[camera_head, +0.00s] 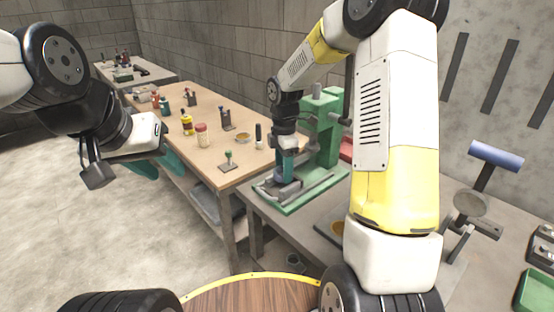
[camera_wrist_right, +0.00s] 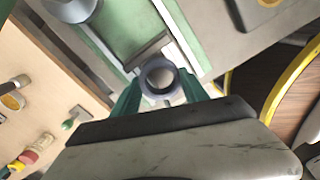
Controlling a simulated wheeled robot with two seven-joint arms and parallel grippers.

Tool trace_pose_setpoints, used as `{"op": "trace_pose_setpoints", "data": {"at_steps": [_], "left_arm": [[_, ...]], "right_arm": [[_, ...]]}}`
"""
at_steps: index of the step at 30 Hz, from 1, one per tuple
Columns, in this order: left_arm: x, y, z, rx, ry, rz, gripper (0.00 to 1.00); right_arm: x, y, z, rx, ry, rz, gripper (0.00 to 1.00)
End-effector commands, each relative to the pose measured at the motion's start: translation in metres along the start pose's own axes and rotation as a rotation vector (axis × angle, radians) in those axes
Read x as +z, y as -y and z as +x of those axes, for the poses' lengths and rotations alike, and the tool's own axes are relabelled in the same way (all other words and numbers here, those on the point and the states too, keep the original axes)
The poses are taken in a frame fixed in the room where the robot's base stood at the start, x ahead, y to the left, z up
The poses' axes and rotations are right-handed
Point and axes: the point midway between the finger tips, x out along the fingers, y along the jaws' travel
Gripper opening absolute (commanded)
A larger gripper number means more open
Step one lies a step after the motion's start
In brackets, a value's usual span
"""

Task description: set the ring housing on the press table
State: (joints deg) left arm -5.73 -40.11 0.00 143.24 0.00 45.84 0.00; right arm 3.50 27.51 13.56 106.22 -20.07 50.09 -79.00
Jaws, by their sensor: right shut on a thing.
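The ring housing (camera_wrist_right: 158,77) is a dark grey-blue ring with a light round opening. It sits between the teal fingers of my right gripper (camera_wrist_right: 160,88), which is shut on it. In the head view my right gripper (camera_head: 286,178) points down over the base of the green press (camera_head: 322,125), close above its grey table parts (camera_head: 290,190). The ring is hard to make out there, and I cannot tell whether it touches the table. My left gripper (camera_head: 158,165) hangs at the left, empty, its teal fingers apart.
A wooden workbench (camera_head: 185,120) behind holds several small bottles, jars and tools. The grey bench right of the press carries a stand with a blue cylinder (camera_head: 495,156) and a green tray (camera_head: 537,292). Open floor (camera_head: 110,215) lies at the left.

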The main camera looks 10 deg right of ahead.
Motion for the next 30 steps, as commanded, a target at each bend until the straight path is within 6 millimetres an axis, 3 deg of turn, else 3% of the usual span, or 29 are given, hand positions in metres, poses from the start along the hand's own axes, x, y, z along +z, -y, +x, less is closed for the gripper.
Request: {"op": "trace_pose_setpoints", "data": {"at_steps": [30], "left_arm": [[0.0, 0.0, 0.0, 0.0, 0.0, 0.0, 0.36]], "right_arm": [[0.0, 0.0, 0.012, 0.0, 0.0, 0.0, 0.0]]}}
